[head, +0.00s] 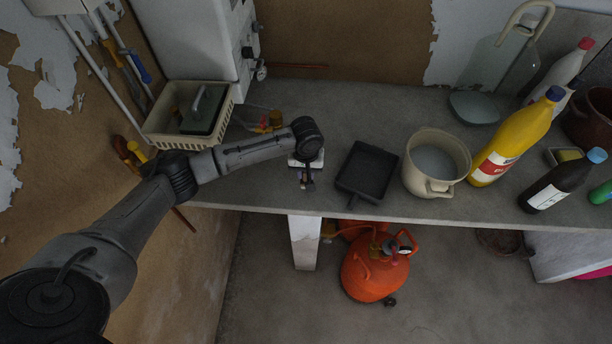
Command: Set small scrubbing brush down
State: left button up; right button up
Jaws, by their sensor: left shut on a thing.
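My left arm comes in from the left, and my left gripper (306,179) points down at the front edge of the grey worktop. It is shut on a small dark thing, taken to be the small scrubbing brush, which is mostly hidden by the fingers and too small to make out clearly. I cannot tell whether it touches the worktop (355,115). A black square tray (366,172) lies just to the right of the gripper, apart from it. My right gripper is not in view.
A cream pot (436,163), a yellow bottle (515,137) and a dark bottle (556,187) stand to the right. A cream basket (160,128) is at the left. An orange gas cylinder (372,277) stands below. The worktop behind the black tray is clear.

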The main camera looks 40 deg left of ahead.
aim_at(306, 177)
pick_arm(q)
jog(key=shift+f, duration=1.35)
jog(key=shift+f, duration=0.15)
jog(key=o, duration=0.9)
